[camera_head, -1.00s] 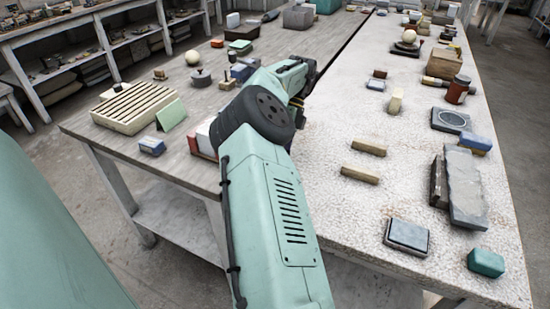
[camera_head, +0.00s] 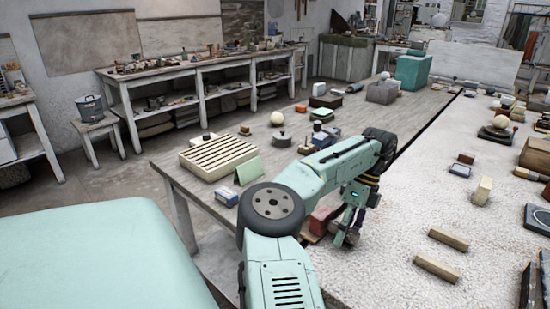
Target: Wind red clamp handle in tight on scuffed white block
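My gripper (camera_head: 346,236) points down over the near part of the table, close to the seam between the grey wooden top and the speckled white top. Its fingers are small and dark here, and I cannot tell whether they are apart. A red block-like thing (camera_head: 321,219) sits just left of the gripper, partly hidden by my arm; I cannot tell whether they touch. A cream-white upright block (camera_head: 483,190) stands apart on the speckled top. I cannot make out scuffs on it. No red clamp handle is clearly recognisable.
Two tan bars (camera_head: 448,240) lie to the right. A dark stand with a white ball (camera_head: 501,122) is farther back. Speckled top is clear around the bars.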

